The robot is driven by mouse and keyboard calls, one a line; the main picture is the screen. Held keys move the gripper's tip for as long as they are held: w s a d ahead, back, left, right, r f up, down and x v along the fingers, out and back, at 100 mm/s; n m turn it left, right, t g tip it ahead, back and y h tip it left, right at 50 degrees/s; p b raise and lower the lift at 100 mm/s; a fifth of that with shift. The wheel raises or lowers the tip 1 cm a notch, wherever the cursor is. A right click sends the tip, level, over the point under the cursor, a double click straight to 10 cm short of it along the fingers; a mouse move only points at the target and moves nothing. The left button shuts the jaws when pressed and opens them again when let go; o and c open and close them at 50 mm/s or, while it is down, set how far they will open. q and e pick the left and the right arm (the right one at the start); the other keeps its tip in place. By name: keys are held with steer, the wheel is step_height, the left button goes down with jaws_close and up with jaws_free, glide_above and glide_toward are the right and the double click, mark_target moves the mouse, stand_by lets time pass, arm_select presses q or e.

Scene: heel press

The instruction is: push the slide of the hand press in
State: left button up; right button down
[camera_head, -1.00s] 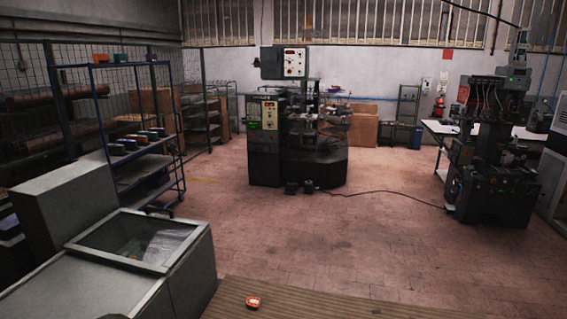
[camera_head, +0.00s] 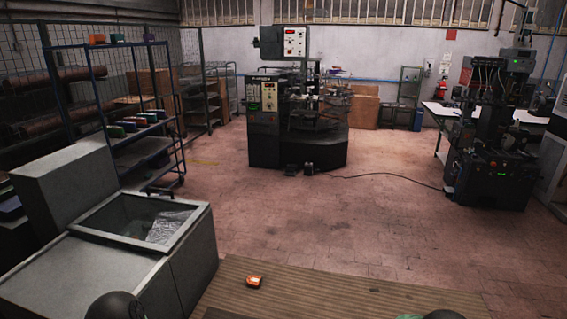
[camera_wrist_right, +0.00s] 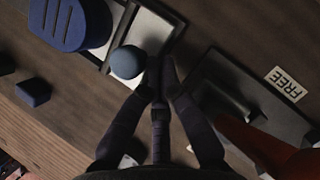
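In the right wrist view my right gripper (camera_wrist_right: 160,72) has its dark fingers drawn together at the tips, with nothing seen between them. A round blue knob (camera_wrist_right: 128,62) is just left of the fingertips, close to or touching them. It sits over pale rails (camera_wrist_right: 152,27), which look like part of the hand press; I cannot tell how far in the slide is. A blue slotted pad (camera_wrist_right: 70,22) is at upper left. A dark plate (camera_wrist_right: 225,85) lies right of the fingers. My left gripper is not in view, and the press is not recognisable in the head view.
A small blue block (camera_wrist_right: 33,92) is at left on the wood. In the head view an orange item (camera_head: 254,281) lies on the ribbed wooden surface (camera_head: 330,290), beside a grey cabinet (camera_head: 70,275).

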steer(key=shift+s+d+b, duration=0.3)
steer(key=shift+s+d, duration=0.2)
steer(key=shift+d, duration=1.55)
steer(key=shift+s+d+b, duration=0.35)
steer(key=shift+s+d, duration=0.1)
steer(key=shift+d, duration=1.6)
steer(key=shift+s+d+b, duration=0.3)
steer(key=shift+s+d, duration=0.2)
steer(key=shift+d, duration=1.55)
steer(key=shift+w+a+r+p, duration=0.15)
steer(key=shift+a+r+p, duration=0.6)
steer(key=shift+r, duration=0.4)
steer(key=shift+w+a+r+p, duration=0.2)
steer(key=shift+a+r+p, duration=0.55)
steer(key=shift+r, duration=0.45)
steer(key=shift+w+a+r+p, duration=0.15)
steer(key=shift+a+r+p, duration=0.6)
steer(key=shift+r, duration=0.4)
